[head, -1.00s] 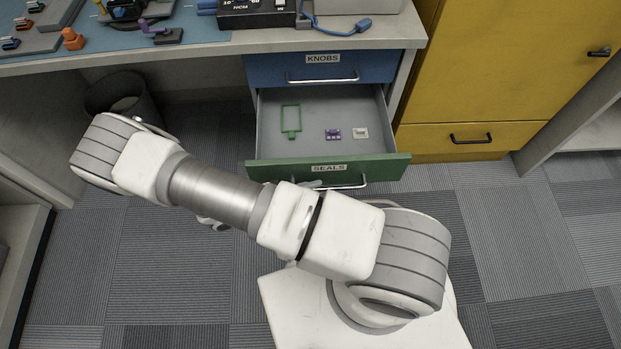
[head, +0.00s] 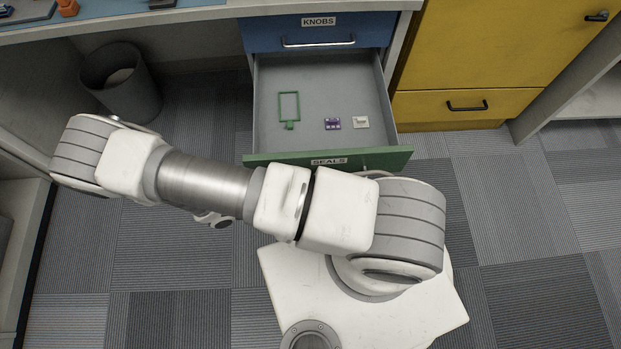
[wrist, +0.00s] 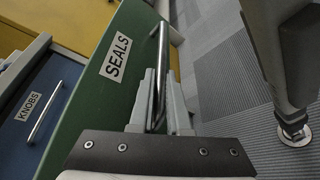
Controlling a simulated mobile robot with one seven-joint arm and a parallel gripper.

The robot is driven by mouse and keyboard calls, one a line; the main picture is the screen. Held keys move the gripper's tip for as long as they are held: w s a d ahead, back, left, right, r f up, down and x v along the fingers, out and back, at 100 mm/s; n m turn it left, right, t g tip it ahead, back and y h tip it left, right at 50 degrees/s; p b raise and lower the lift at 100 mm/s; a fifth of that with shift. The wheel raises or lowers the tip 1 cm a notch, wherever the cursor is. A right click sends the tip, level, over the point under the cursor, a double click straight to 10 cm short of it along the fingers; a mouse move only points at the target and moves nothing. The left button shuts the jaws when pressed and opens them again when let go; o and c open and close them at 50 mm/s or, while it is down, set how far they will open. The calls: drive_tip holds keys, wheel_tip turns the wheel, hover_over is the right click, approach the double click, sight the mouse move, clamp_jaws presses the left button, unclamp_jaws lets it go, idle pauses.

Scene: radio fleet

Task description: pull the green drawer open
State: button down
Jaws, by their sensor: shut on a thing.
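The green drawer (head: 300,158), labelled SEALS, stands well open below the blue drawer in the head view. Inside it lie a green frame-shaped part (head: 289,106), a small purple part (head: 332,123) and a small white part (head: 361,122). In the wrist view its green front (wrist: 95,105) fills the middle left. My gripper (wrist: 160,92) is shut on the metal bar handle (wrist: 161,50) of this drawer. In the head view my arm hides the gripper and most of the handle.
The blue drawer (head: 270,33), labelled KNOBS, is shut above. A yellow cabinet (head: 490,60) stands to the right. A dark bin (head: 120,85) stands on the floor at the left. Carpet around my base is clear at the right.

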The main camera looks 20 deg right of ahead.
drive_tip(key=c, duration=1.2)
unclamp_jaws()
drive_tip(key=shift+o, duration=0.2)
drive_tip(key=p+v, duration=0.1)
drive_tip(key=v, duration=1.6)
drive_tip(key=shift+a, duration=0.2)
drive_tip(key=shift+r, duration=0.15)
